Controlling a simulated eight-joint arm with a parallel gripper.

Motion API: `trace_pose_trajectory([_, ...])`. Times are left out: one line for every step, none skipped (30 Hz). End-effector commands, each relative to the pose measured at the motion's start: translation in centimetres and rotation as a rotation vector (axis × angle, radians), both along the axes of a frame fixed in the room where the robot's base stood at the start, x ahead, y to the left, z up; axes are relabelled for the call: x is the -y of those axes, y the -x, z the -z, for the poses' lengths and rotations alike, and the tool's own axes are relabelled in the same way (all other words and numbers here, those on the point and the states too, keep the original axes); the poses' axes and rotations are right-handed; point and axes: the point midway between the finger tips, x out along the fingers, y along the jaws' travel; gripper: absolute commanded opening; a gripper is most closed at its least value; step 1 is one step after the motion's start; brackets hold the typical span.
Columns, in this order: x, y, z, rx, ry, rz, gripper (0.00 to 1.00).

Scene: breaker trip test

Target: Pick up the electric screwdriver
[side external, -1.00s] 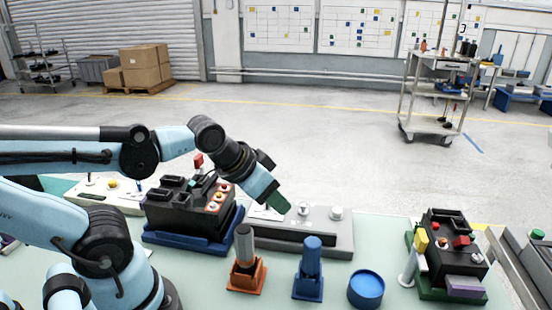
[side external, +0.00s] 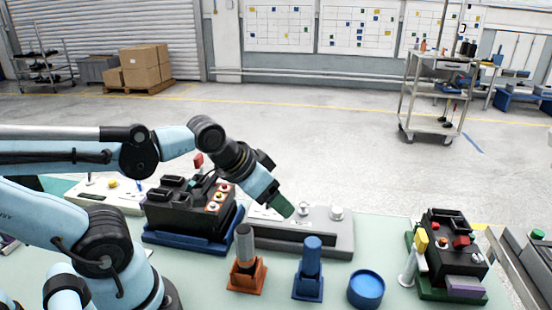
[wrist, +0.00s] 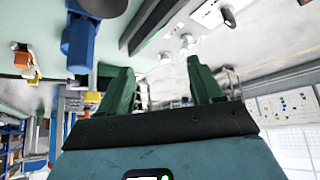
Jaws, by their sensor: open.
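Two upright tools stand in holders on the pale green bench. One is a grey cylinder (side external: 244,242) in an orange holder (side external: 247,279); the other is a blue cylinder (side external: 313,258) in a blue holder (side external: 308,288). I cannot tell for sure which is the electric screwdriver. My gripper (side external: 281,206) is above and behind them, tilted down to the right, apart from both. In the wrist view, the green fingers of my gripper (wrist: 160,88) are spread with nothing between them. An orange holder (wrist: 22,60) and a blue holder (wrist: 78,45) show at upper left there.
A grey panel fixture (side external: 318,240) with knobs lies just beneath my gripper. A black unit on a blue base (side external: 190,245) stands to its left. A blue round cup (side external: 366,290) sits right of the holders. A black device on a green base (side external: 450,250) is at the right.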

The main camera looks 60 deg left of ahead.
Motion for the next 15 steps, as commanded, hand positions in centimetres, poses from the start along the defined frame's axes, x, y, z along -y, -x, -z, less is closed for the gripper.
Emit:
trace_pose_trajectory([0.0,0.0,0.0,0.000,0.000,0.000,0.65])
trace_pose_trajectory([0.0,0.0,0.0,0.000,0.000,0.000,0.65])
trace_pose_trajectory([0.0,0.0,0.0,-0.002,0.002,-0.002,0.65])
trace_pose_trajectory([0.0,0.1,0.0,-0.008,0.007,-0.008,0.65])
trace_pose_trajectory([0.1,0.1,-0.1,-0.018,0.015,-0.018,0.65])
trace_pose_trajectory([0.2,0.3,-0.2,-0.041,0.032,-0.040,0.65])
trace_pose_trajectory([0.3,0.5,-0.3,-0.064,0.049,-0.063,0.65])
trace_pose_trajectory([0.4,0.8,-0.4,-0.093,0.070,-0.094,0.65])
trace_pose_trajectory([0.6,1.2,-0.6,-0.140,0.100,-0.144,0.65])
trace_pose_trajectory([0.8,1.6,-0.8,-0.180,0.124,-0.187,0.65])
trace_pose_trajectory([0.9,2.1,-1.0,-0.222,0.147,-0.234,0.65])
trace_pose_trajectory([1.1,2.7,-1.4,-0.278,0.174,-0.301,0.65])
trace_pose_trajectory([1.3,3.2,-1.7,-0.318,0.191,-0.351,0.65])
trace_pose_trajectory([1.4,3.7,-2.0,-0.357,0.205,-0.402,0.65])
trace_pose_trajectory([1.5,4.3,-2.4,-0.406,0.220,-0.468,0.65])
